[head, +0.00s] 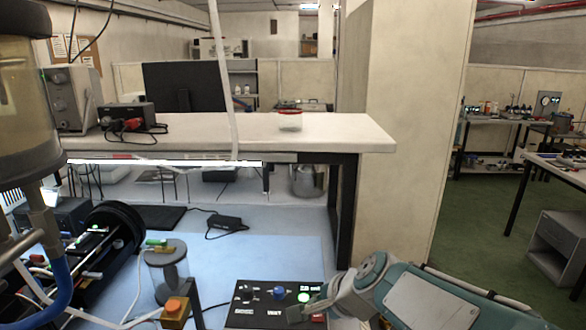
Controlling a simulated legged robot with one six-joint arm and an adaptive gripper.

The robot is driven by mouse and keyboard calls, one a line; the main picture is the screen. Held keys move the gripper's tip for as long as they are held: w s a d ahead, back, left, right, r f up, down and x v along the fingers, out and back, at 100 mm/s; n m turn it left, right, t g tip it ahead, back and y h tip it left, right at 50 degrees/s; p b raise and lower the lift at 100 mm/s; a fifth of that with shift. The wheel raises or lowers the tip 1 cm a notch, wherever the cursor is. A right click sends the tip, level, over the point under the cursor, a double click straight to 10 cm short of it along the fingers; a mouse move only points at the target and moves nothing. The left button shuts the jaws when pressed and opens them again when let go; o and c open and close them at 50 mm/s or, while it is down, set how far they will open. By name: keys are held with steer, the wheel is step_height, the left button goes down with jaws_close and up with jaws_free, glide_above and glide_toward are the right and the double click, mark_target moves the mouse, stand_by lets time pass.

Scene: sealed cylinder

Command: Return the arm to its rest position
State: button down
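My arm (425,300), teal and grey, enters from the bottom right and reaches left over the workbench. Its end, with my gripper (300,312), is low in the picture, in front of a black control box (268,300) with a lit green display. The fingers are small and partly merge with the box behind, so I cannot tell whether they are open or shut. No held object is clearly visible. A clear cylinder (168,272) with a grey top stands on the bench to the left, apart from my gripper.
A large yellowish vessel (25,105) fills the left edge. An orange-button box (175,310) is at the front. Blue bench surface (270,255) is clear behind the control box.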

steer(key=s+d+n+h, duration=0.2)
steer(key=s+d+n, duration=0.3)
steer(key=s, duration=0.3)
steer(key=s+d+r+n+h, duration=0.1)
steer(key=s+d+n+h, duration=0.2)
steer(key=s+d+n, duration=0.3)
steer(key=s+n, duration=0.1)
steer(key=s, duration=0.2)
steer(key=shift+g, duration=0.3)
